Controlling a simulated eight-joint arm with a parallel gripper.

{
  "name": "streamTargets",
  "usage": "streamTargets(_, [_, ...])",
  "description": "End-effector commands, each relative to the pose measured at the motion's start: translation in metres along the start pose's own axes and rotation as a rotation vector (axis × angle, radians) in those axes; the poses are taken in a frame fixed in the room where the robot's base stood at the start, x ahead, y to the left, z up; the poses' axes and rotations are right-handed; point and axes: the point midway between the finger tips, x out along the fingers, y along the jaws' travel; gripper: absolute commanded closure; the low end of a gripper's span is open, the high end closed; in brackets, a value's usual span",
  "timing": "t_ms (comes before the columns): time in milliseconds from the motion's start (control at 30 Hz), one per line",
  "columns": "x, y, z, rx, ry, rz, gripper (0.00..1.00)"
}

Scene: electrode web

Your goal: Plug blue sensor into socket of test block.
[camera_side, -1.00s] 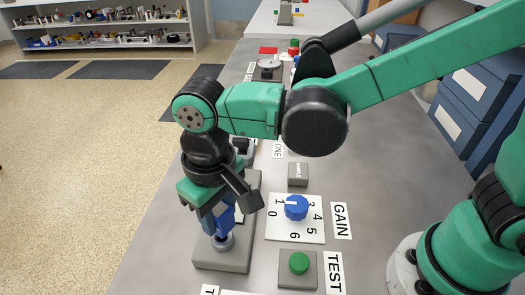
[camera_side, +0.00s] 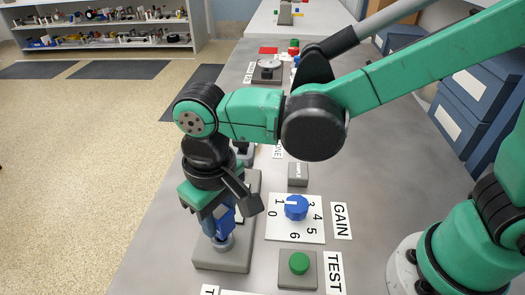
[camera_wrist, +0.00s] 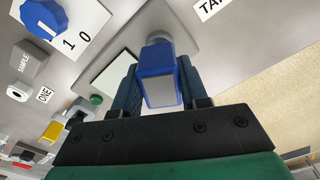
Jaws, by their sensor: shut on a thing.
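The blue sensor (camera_wrist: 160,72) is held between the two fingers of my gripper (camera_wrist: 157,88) in the wrist view. In the side view the blue sensor (camera_side: 226,222) points down under my gripper (camera_side: 217,215), which is shut on it. The sensor's lower end is at the round grey socket (camera_side: 223,243) on the grey test block (camera_side: 218,260). The sensor looks close to upright. I cannot tell how deep its tip sits in the socket, as its lower end hides the opening.
A blue GAIN knob (camera_side: 296,207) on a white dial plate stands right of the block. A green TEST button (camera_side: 299,263) is in front of it. A small grey SAMPLE block (camera_side: 298,174) is behind the dial. Blue boxes (camera_side: 466,108) stand at the right.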

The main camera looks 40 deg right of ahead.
Motion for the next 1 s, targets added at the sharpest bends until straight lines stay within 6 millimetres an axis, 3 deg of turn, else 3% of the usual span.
streamTargets(967, [0.024, 0.000, 0.001, 0.000, 0.000, 0.000, 1.00])
streamTargets(1000, [0.024, 0.000, 0.001, 0.000, 0.000, 0.000, 0.50])
